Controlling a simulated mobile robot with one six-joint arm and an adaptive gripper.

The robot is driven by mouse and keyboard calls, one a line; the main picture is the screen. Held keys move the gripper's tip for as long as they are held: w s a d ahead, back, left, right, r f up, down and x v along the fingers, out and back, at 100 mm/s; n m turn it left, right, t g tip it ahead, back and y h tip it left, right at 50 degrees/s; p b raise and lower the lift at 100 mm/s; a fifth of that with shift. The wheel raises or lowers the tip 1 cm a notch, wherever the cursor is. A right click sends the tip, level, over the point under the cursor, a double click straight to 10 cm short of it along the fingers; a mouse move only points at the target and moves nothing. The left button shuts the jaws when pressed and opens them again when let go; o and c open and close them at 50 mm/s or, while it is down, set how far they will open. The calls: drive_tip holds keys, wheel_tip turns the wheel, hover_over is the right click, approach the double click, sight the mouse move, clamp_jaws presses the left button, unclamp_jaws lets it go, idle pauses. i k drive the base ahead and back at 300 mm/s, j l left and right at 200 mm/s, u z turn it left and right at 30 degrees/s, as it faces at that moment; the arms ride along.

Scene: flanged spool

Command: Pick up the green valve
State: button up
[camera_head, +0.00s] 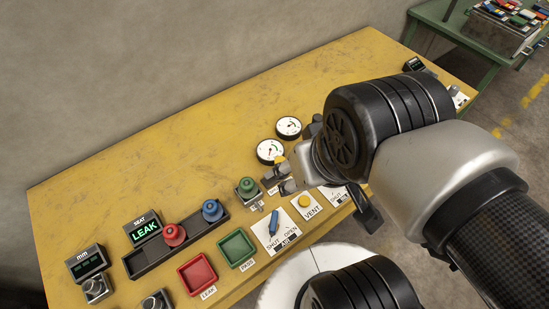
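The green valve (247,186) sits upright on a small grey fixture (249,199) near the front of the yellow table. My gripper (277,183) is just to the right of the valve, with a small gap between them in the picture. The arm comes in from the right and hides part of the gripper. The fingers are small and partly covered, so I cannot tell whether they are open or shut. Nothing shows held in them. A red valve (173,235) and a blue valve (212,211) stand in a dark rack (149,261) to the left.
A red tray (197,274) and a green tray (237,249) lie in front of the rack. Two gauges (270,151) stand behind my gripper. A blue lever (273,223) and a yellow vent button (304,201) are close by. The back left of the yellow table (160,150) is clear.

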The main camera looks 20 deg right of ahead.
sight(247, 190)
drive_tip(key=u, duration=1.65)
drive_tip(key=k, duration=0.15)
drive_tip(key=l+z, duration=0.2)
drive_tip(key=z, duration=0.2)
drive_tip(key=l+z, duration=0.5)
drive_tip(key=z, duration=0.25)
drive_tip(key=l+z, duration=0.2)
drive_tip(key=z, duration=0.15)
